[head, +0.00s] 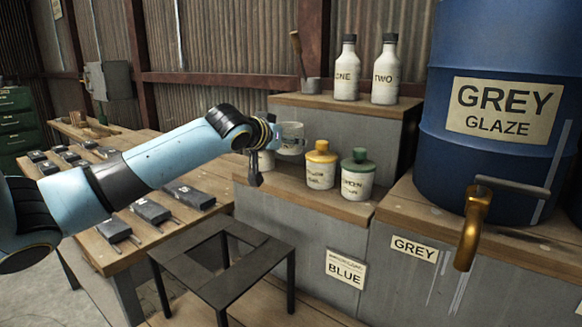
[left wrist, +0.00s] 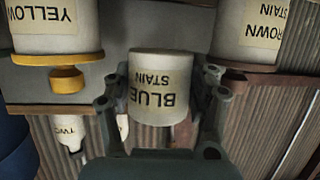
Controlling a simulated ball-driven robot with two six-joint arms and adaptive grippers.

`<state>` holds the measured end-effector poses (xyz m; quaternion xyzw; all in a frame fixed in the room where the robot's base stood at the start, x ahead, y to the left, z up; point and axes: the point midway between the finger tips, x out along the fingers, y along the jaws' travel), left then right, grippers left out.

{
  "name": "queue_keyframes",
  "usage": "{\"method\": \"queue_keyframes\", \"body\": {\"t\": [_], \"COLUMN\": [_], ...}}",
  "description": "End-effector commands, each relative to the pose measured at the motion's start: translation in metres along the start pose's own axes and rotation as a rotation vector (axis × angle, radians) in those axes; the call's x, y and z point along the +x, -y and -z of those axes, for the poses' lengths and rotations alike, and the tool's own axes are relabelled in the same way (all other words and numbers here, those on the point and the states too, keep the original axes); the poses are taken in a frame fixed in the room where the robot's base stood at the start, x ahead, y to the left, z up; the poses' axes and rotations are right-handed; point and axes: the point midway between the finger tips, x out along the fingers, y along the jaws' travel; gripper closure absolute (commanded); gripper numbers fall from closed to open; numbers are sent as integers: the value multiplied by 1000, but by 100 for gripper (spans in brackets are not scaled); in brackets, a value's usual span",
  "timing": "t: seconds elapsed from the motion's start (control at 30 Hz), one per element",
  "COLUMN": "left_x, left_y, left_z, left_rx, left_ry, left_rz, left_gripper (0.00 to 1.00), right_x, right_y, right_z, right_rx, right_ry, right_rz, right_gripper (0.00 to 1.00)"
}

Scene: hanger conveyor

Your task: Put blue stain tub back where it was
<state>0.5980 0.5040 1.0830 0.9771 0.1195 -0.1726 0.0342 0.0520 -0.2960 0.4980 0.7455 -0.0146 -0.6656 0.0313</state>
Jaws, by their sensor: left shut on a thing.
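The blue stain tub is a white tub in the left wrist view (left wrist: 150,98), its label upside down in that picture. My left gripper (left wrist: 162,100) is shut on it, one finger on each side. In the head view the tub (head: 291,136) is held at the end of my left arm, higher than the tubs on the middle step (head: 300,196). Whether it touches the step is hard to tell. The yellow-lidded tub (head: 321,165) is to its right. The brown stain tub (left wrist: 245,32) is on its other side, mostly hidden behind my gripper in the head view. My right gripper is not in view.
A green-lidded tub (head: 357,174) stands right of the yellow one. Bottles ONE (head: 347,72) and TWO (head: 385,74) and a pot with a handle (head: 311,85) stand on the upper step. A dark stand (head: 222,262) is below. A blue drum (head: 480,45) is at right.

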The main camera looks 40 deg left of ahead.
Motion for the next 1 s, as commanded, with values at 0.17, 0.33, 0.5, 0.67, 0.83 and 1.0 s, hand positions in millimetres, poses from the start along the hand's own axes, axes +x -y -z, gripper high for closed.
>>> {"method": "queue_keyframes", "body": {"t": [0.17, 0.33, 0.5, 0.67, 0.83, 1.0], "left_x": [8, 14, 21, 21, 22, 22], "left_y": [0, 0, 0, 1, 1, 1], "left_z": [-22, -39, -58, -58, -61, -60], "left_rx": [-1, 0, 1, 2, 1, 1], "left_ry": [0, 2, -1, -2, 0, 0], "left_rz": [-1, -1, -2, -2, -2, -2], "left_gripper": [80, 80, 80, 80, 41, 32], "right_x": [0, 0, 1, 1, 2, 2], "right_y": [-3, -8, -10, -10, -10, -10], "right_z": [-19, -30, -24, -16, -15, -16], "right_rx": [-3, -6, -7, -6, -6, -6], "right_ry": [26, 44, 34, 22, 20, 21], "right_rz": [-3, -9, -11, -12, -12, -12], "right_gripper": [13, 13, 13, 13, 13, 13]}}
